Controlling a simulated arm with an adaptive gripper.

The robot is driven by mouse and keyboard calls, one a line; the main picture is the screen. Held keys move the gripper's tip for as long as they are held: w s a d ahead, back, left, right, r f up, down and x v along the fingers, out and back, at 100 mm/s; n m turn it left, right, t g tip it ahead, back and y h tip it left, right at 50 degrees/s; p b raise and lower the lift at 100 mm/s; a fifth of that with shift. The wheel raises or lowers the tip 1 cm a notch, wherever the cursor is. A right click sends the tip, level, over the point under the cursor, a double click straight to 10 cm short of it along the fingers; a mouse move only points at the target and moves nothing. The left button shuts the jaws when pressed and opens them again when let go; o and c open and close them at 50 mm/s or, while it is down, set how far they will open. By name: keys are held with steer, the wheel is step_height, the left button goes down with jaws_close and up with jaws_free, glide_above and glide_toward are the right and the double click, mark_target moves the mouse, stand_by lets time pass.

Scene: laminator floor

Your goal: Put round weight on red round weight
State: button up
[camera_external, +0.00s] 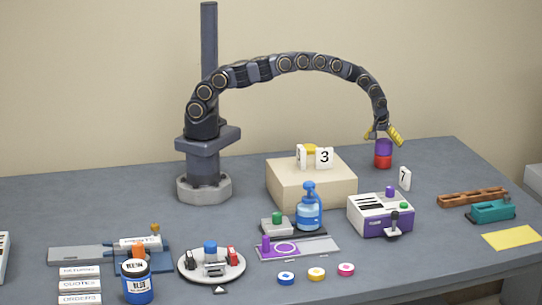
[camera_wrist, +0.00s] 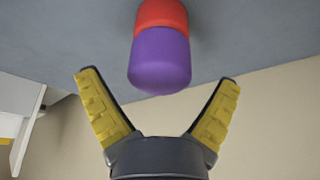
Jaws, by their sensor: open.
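A purple round weight (camera_external: 383,147) sits on top of a red round weight (camera_external: 383,161) at the back right of the table. The stack looks upright, with the two aligned. In the wrist view the purple weight (camera_wrist: 160,60) is nearer to me and the red weight (camera_wrist: 161,14) is beyond it, touching it. My gripper (camera_external: 384,133) is just above the purple weight. In the wrist view my gripper (camera_wrist: 158,92) has its yellow fingers spread wide, with a gap on both sides of the purple weight. Nothing is held.
A beige box (camera_external: 310,185) with a "3" card (camera_external: 324,157) stands left of the stack. A small "7" card (camera_external: 404,178) stands in front of it to the right. A purple and white device (camera_external: 380,215) is further forward.

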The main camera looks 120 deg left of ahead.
steer(key=v, duration=1)
steer(key=shift+d+r, duration=0.2)
steer(key=shift+r, duration=0.1)
